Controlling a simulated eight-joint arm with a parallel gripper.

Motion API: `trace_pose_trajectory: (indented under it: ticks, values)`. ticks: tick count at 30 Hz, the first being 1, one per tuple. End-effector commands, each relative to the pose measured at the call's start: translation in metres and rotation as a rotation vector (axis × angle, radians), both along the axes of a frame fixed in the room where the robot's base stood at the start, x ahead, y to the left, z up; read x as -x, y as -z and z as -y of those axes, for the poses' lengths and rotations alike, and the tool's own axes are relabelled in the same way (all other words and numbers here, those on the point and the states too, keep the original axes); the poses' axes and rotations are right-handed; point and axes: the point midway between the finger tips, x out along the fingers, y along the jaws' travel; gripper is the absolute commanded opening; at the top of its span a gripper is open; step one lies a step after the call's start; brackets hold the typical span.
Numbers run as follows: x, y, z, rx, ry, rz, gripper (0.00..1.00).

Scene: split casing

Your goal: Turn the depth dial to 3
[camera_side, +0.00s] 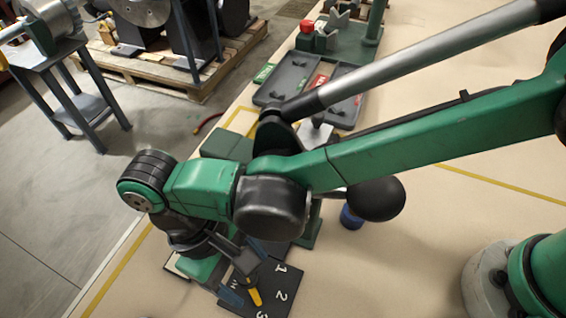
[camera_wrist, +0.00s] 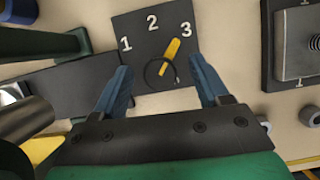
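The depth dial has a dark plate (camera_wrist: 130,25) marked 1, 2 and 3 in white, with a yellow pointer (camera_wrist: 170,49) on a dark round knob. In the wrist view the pointer is angled up and right, toward the 3; I cannot tell if it is exactly on the mark. My gripper (camera_wrist: 161,78) is open, its two blue fingers on either side of the knob with visible gaps. I cannot tell whether either finger touches it. In the side view the plate (camera_side: 290,272) and pointer (camera_side: 255,296) are at the bottom, beneath my gripper, which partly hides them.
A black ball-ended handle (camera_side: 375,200) is right of my wrist, above a blue cylinder (camera_side: 351,217). Dark trays (camera_side: 270,90) with green and red labels lie farther back. The wrist view shows a framed block with a spring (camera_wrist: 300,45) at right and a ring (camera_wrist: 308,115).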

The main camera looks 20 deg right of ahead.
Motion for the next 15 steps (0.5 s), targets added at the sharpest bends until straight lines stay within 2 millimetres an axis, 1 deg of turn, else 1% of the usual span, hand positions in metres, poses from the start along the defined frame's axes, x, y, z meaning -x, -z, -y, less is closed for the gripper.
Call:
trace_pose_trajectory:
  ticks: [5,7,15]
  values:
    - [0.000,0.000,0.000,0.000,0.000,0.000,0.68]
    - [-0.001,-0.003,-0.001,0.001,0.000,-0.001,0.68]
    - [-0.011,-0.036,-0.010,0.000,0.000,0.000,0.68]
